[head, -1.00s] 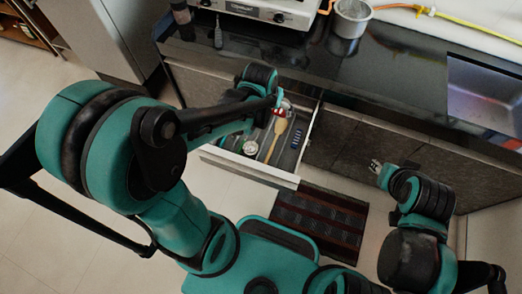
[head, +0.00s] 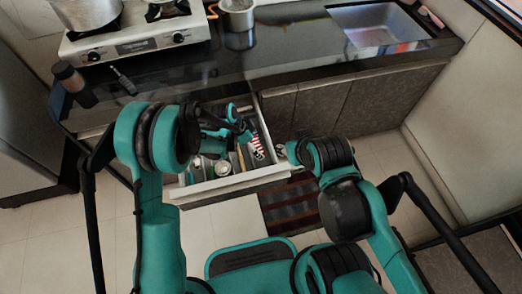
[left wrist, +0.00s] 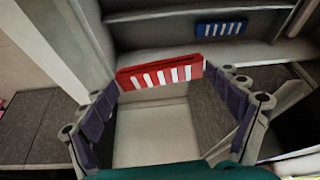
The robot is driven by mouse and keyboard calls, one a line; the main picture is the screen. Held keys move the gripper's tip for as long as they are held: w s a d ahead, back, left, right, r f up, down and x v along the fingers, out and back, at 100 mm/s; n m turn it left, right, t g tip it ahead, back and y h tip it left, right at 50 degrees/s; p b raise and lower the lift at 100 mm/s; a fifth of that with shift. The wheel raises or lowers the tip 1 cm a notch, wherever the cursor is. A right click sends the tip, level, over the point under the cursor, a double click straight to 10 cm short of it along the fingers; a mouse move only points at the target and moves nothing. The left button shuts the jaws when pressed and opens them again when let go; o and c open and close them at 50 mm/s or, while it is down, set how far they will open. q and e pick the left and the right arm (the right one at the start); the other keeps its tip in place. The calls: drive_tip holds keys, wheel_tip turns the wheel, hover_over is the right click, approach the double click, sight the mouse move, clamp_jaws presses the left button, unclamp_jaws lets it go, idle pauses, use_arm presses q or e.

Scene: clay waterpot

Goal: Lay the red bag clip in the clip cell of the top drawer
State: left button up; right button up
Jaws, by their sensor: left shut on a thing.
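The red bag clip (left wrist: 160,75) with white stripes spans between the fingertips of my left gripper (left wrist: 160,80) in the left wrist view. In the head view my left gripper (head: 248,138) is over the open top drawer (head: 230,184), and the clip shows there as a small red and white striped piece (head: 258,149). A blue striped clip (left wrist: 222,28) lies in the cell beyond the red clip. I cannot tell whether the red clip touches the drawer. My right gripper (head: 284,152) is beside the drawer's right side, too small to read its fingers.
The drawer also holds a round white-faced item (head: 222,168) and long utensils, partly hidden by my arm. The dark counter (head: 290,60) above carries a stove (head: 135,40), a metal pot (head: 237,15) and a sink (head: 380,25). A striped mat (head: 290,205) lies on the floor.

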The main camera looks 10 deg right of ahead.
sight(260, 147)
use_arm(q)
drive_tip(key=shift+s+d+f+m, duration=0.2)
drive_tip(key=shift+d+f+m, duration=0.1)
drive_tip(key=shift+d+f, duration=0.25)
drive_tip(key=shift+s+d+f+m, duration=0.2)
drive_tip(key=shift+d+f+m, duration=0.1)
drive_tip(key=shift+d+f, duration=0.35)
drive_tip(key=shift+f, duration=0.1)
wheel_tip(260, 147, down, 7)
drive_tip(key=b, duration=0.4)
drive_tip(key=shift+f+b, duration=0.2)
drive_tip(key=shift+b, duration=0.15)
drive_tip(key=shift+f, duration=1.25)
drive_tip(key=o, duration=0.6)
drive_tip(key=shift+r, duration=0.1)
